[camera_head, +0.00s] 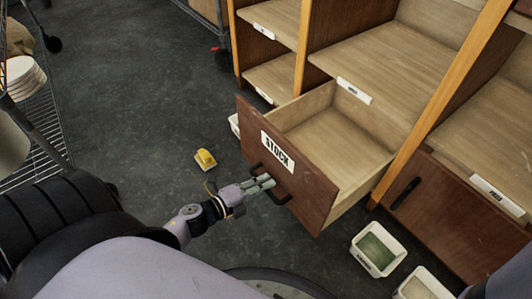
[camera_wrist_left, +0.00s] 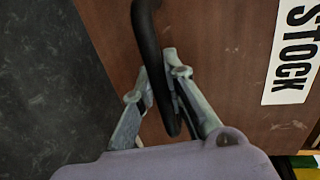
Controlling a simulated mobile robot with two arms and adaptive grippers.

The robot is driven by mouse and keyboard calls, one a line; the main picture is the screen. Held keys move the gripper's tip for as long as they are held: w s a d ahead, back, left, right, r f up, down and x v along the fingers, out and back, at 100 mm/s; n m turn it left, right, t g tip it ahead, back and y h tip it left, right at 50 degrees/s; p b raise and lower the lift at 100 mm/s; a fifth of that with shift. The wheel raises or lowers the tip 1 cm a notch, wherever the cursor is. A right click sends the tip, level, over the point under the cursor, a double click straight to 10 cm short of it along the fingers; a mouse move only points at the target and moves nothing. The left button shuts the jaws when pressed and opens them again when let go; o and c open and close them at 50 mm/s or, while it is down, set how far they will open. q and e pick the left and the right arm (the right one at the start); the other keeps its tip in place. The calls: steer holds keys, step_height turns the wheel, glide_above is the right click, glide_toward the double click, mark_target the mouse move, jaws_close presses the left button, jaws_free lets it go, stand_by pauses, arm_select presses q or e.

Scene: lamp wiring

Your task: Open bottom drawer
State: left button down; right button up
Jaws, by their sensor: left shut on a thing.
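The bottom drawer (camera_head: 298,193) has a brown front with a white STOCK label (camera_head: 277,152) and a black handle. It stands pulled out from the wooden shelving, and its bare, empty-looking inside (camera_head: 335,138) shows. My left gripper (camera_head: 268,184) is at the drawer front, shut on the black handle. In the left wrist view, the fingers of the left gripper (camera_wrist_left: 160,98) are on either side of the handle (camera_wrist_left: 148,45), with the drawer front (camera_wrist_left: 210,60) behind. My right gripper is not seen.
A small yellow object (camera_head: 205,159) lies on the dark floor left of the drawer. White bins, one with green contents (camera_head: 378,249), stand on the floor at the right. A brown closed front with a black handle (camera_head: 406,193) is right of the drawer. A wire rack (camera_head: 38,135) stands at left.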

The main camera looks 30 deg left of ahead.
arm_select(q)
steer(key=c, duration=1.6)
jaws_free()
steer(key=v, duration=1.2)
steer(key=shift+d, duration=0.1)
